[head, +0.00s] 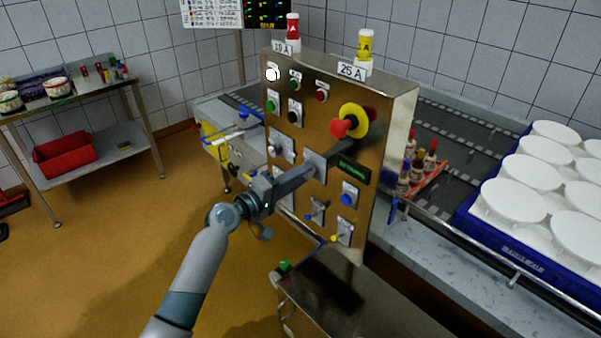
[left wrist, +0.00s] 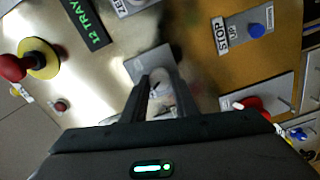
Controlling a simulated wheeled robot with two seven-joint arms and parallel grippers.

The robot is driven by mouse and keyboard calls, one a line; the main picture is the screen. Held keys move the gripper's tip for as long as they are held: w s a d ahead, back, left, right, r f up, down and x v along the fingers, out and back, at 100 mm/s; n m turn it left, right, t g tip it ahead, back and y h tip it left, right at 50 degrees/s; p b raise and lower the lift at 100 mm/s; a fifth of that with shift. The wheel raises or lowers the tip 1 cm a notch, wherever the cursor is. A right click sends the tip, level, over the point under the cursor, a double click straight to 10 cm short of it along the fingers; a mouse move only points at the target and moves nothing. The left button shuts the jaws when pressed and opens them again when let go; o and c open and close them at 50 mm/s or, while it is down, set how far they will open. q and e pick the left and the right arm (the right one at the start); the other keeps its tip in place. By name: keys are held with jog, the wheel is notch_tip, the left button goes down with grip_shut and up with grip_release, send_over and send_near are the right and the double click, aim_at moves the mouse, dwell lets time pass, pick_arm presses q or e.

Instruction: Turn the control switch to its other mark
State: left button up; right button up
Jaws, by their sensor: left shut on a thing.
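The steel control panel (head: 385,150) stands upright in the middle of the head view, with buttons, small switches and plates on its front. My left gripper (head: 312,165) reaches in from the lower left, with its fingers at a grey switch plate (head: 314,157) near the panel's middle. In the left wrist view, my left gripper (left wrist: 156,85) is shut on the control switch in front of that plate (left wrist: 150,63). The fingers hide most of the switch, so I cannot read its mark. My right gripper is out of view.
A red emergency knob on a yellow disc (head: 353,121) sticks out above my gripper. A green-lit display (head: 352,171) and a blue button (head: 349,195) are close on the right. A conveyor (head: 455,130) and a blue crate (head: 490,233) of white moulds stand at the right.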

pick_arm(q)
jog(key=shift+n+p, duration=0.5)
jog(key=shift+n, duration=0.9)
jog(key=shift+f, duration=0.1)
jog(key=o, duration=1)
jog(key=shift+a, duration=0.1)
jog(key=b+v, duration=0.4)
jog(key=v, duration=1.3)
jog(key=shift+s+a+b, duration=0.1)
jog(key=shift+s+b, duration=0.05)
jog(key=shift+b, duration=0.2)
